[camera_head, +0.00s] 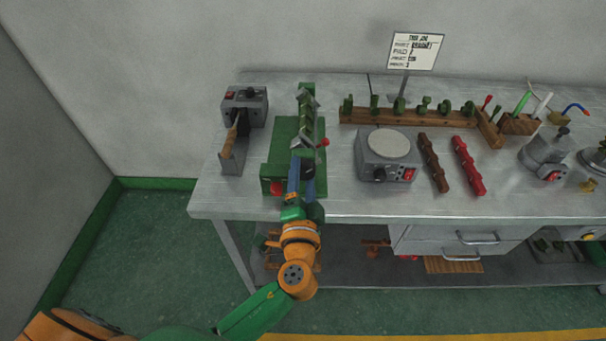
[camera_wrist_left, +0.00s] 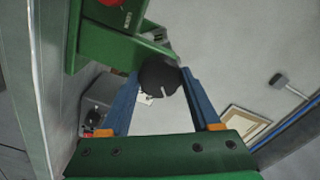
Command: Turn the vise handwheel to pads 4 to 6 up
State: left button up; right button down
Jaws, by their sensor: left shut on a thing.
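The green vise (camera_head: 281,152) stands near the left end of the metal bench, with a row of grey and green pieces (camera_head: 306,112) along its top. Pad numbers are too small to read. The dark round handwheel (camera_head: 307,168) is at the vise's front end, and it shows in the left wrist view (camera_wrist_left: 158,75) with a pale mark on its face. My left gripper (camera_head: 302,180) reaches in from the front, its blue fingers on either side of the handwheel and shut on it. My right gripper is not in view.
Left of the vise is a grey device (camera_head: 246,104) with a wooden handle. To the right are a round-topped grey unit (camera_head: 389,148), a brown bar (camera_head: 432,162), a red bar (camera_head: 468,164) and a wooden rack (camera_head: 410,116). A sign (camera_head: 416,50) stands behind. Red knobs project from the vise.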

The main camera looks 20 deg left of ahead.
pick_arm(q)
jog(key=shift+r+m+p, duration=0.2)
jog(key=shift+m+p, duration=0.75)
jog(key=shift+m, duration=2.45)
jog(key=shift+m+p, duration=1.3)
jog(key=shift+m, duration=2.1)
jog(key=shift+m+p, duration=1.4)
jog(key=shift+m, duration=1.9)
jog(key=shift+m+p, duration=0.9)
jog(key=shift+m, duration=1.6)
jog(key=shift+f+m+p, duration=0.1)
jog(key=shift+m+p, duration=0.25)
jog(key=shift+m, duration=0.25)
